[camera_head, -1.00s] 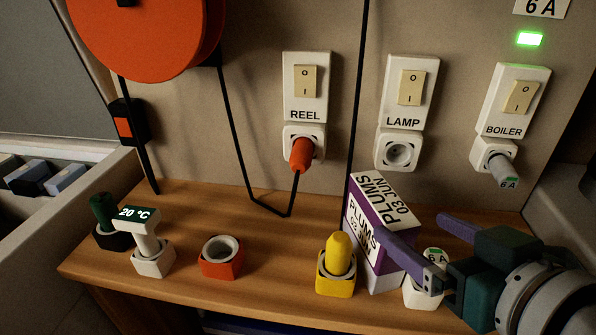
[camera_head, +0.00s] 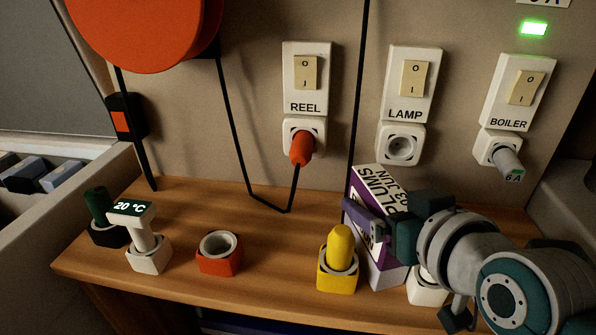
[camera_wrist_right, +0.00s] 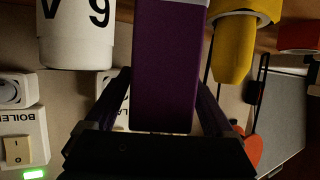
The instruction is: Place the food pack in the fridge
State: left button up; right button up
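The food pack is a purple and white box marked PLUMS 03 JUN (camera_head: 382,188), standing on the wooden shelf right of the yellow holder. My right gripper (camera_head: 362,218) is at the pack, one finger across its upper front face; the other finger is hidden. In the right wrist view, the purple pack (camera_wrist_right: 166,70) lies between the two fingers of the right gripper (camera_wrist_right: 163,90). Only narrow gaps show beside it, so I cannot tell whether they grip it. My left gripper and the fridge are not recognisable in view.
The yellow plug in its holder (camera_head: 338,280) stands close left of the pack. A white holder (camera_head: 425,292) is beside the pack, partly behind my arm. A black cord (camera_head: 357,100) hangs behind. The orange holder (camera_head: 219,262) and 20 °C holder (camera_head: 148,257) stand farther left.

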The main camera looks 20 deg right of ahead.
grip_shut()
dwell(0.5)
